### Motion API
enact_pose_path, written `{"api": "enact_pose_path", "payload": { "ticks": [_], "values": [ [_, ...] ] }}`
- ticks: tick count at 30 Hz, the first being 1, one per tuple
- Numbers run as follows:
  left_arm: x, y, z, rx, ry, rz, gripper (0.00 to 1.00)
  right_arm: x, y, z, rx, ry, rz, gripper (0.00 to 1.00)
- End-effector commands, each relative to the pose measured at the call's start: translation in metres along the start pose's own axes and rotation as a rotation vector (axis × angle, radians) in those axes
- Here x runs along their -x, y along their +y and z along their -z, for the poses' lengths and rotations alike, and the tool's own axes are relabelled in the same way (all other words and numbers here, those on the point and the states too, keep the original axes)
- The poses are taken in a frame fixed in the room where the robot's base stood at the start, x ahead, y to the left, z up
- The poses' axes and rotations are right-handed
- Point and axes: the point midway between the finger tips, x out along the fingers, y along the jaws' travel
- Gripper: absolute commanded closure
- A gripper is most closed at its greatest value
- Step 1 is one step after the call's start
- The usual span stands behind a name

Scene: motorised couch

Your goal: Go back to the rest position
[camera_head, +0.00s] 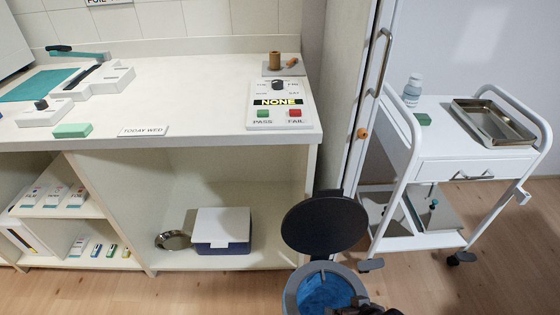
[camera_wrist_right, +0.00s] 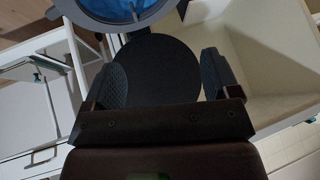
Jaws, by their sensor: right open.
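My right gripper (camera_wrist_right: 161,62) is open, with its two dark fingers apart and nothing between them. In the wrist view the black round lid (camera_wrist_right: 160,72) of a bin shows beyond the fingers; I cannot tell the distance. In the head view only a dark part of my right arm or gripper (camera_head: 366,311) shows at the bottom edge, in front of the bin with a blue liner (camera_head: 322,290). The bin's lid (camera_head: 325,224) stands raised. My left gripper is in neither view.
A white counter (camera_head: 200,115) at left carries a panel reading NONE (camera_head: 278,105), a green box (camera_head: 73,130) and a TODAY WED card (camera_head: 143,131). A blue box with white lid (camera_head: 221,230) sits below. A white trolley (camera_head: 455,155) with a metal tray (camera_head: 493,122) stands right. Floor shows lower left.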

Motion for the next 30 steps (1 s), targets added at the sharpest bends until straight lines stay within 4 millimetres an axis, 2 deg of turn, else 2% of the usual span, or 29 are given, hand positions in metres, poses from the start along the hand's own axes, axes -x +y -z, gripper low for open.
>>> {"api": "enact_pose_path", "payload": {
  "ticks": [1, 3, 12, 18, 22, 30],
  "values": [
    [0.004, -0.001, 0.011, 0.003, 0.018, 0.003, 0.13, 0.019, 0.001, 0.000, -0.003, 0.046, -0.011, 0.18],
    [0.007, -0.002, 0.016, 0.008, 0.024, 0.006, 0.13, 0.037, 0.005, -0.004, 0.002, 0.099, -0.032, 0.18],
    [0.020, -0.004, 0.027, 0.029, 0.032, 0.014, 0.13, 0.127, 0.032, -0.029, 0.047, 0.291, -0.187, 0.18],
    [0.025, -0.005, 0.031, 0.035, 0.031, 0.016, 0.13, 0.175, 0.047, -0.046, 0.092, 0.355, -0.292, 0.18],
    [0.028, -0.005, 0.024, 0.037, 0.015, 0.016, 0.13, 0.188, 0.052, -0.051, 0.109, 0.370, -0.325, 0.18],
    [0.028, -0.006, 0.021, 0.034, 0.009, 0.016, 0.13, 0.190, 0.053, -0.053, 0.114, 0.371, -0.332, 0.18]
  ]
}}
